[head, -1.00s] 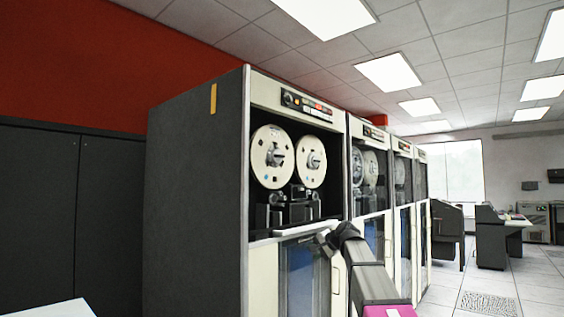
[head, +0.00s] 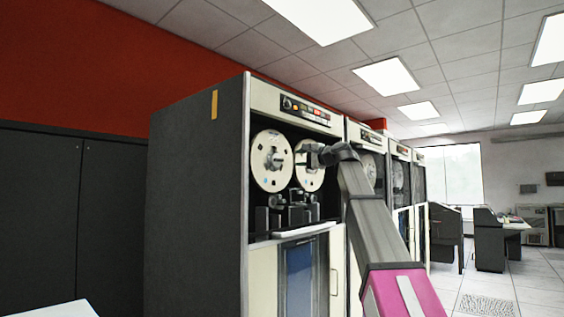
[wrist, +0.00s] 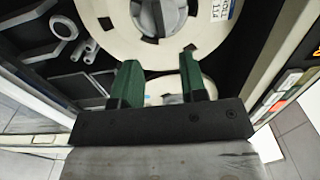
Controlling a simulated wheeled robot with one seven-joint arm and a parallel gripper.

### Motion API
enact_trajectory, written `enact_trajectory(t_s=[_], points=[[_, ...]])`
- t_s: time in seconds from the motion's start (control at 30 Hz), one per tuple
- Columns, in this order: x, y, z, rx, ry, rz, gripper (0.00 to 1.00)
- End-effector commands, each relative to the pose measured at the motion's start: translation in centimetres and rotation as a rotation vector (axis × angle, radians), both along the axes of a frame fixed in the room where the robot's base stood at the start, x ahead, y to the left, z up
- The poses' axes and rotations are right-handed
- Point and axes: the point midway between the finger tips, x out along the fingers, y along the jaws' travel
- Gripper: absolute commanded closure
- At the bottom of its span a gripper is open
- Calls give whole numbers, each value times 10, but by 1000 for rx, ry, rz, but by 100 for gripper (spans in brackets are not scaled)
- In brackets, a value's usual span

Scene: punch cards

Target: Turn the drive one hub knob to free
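The nearest tape drive (head: 292,97) has two cream reels behind its open front. The left reel (head: 262,178) has a grey hub knob (head: 278,160) at its centre. The right reel (head: 309,180) is partly covered by my gripper (head: 308,152), which is raised in front of it. In the wrist view, my gripper (wrist: 162,80) has two green fingers spread apart with nothing between them. A large labelled reel (wrist: 208,38) with a grey hub knob (wrist: 160,16) is beyond the fingertips. Part of a second reel (wrist: 165,90) shows between the fingers. The knob's setting cannot be read.
A button panel (head: 307,110) is above the reels, and dark tape-head blocks (head: 290,212) are below them. The cabinet's side wall (head: 195,200) bounds the bay on the left. More drives (head: 398,185) stand in a row behind my arm. The floor (head: 535,280) at right is clear.

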Motion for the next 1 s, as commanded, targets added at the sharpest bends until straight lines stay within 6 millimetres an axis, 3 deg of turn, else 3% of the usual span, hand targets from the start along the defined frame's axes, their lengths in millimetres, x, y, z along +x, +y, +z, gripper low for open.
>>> enact_trajectory(t_s=[0.5, 1.0], points=[[53, 66, 0, -2, 0, 0, 61], [61, 78, -1, -3, 0, -1, 61]])
